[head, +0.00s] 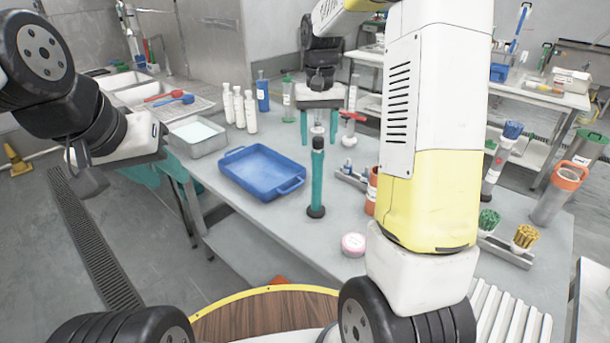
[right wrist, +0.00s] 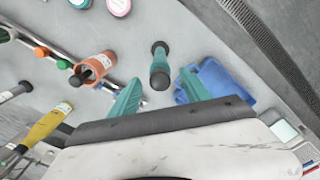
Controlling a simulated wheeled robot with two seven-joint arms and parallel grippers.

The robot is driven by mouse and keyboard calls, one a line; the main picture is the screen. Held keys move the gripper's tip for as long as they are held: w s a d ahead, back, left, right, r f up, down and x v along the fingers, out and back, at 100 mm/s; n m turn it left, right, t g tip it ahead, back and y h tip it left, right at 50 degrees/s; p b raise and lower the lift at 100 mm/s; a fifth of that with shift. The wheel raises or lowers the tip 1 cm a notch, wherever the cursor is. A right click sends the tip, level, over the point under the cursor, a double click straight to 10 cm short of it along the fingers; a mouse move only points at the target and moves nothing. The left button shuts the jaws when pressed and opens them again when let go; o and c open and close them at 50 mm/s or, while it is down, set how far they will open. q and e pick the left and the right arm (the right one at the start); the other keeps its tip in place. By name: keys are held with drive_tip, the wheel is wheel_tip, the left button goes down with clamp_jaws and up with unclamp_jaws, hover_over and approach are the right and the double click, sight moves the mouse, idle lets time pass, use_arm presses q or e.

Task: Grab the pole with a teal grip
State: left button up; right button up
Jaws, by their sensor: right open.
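The pole with a teal grip (head: 317,180) stands upright on the grey table, with a black top and a round black base. In the right wrist view the pole (right wrist: 160,66) shows between the lines of my two fingers, beyond their tips. My right gripper (head: 319,143) is open and empty, its teal fingers spread on either side of a gap behind and above the pole in the head view. It also shows in the right wrist view (right wrist: 162,84). My left gripper (head: 142,174) is at the far left, away from the pole; its jaws are not clear.
A blue tray (head: 233,180) lies left of the pole. White bottles (head: 250,112) and a metal pan (head: 184,148) stand farther back.

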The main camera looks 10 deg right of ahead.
sight(318, 153)
wheel_tip(318, 153, down, 6)
drive_tip(key=shift+w, duration=0.15)
clamp_jaws()
idle(0.3)
idle(1.2)
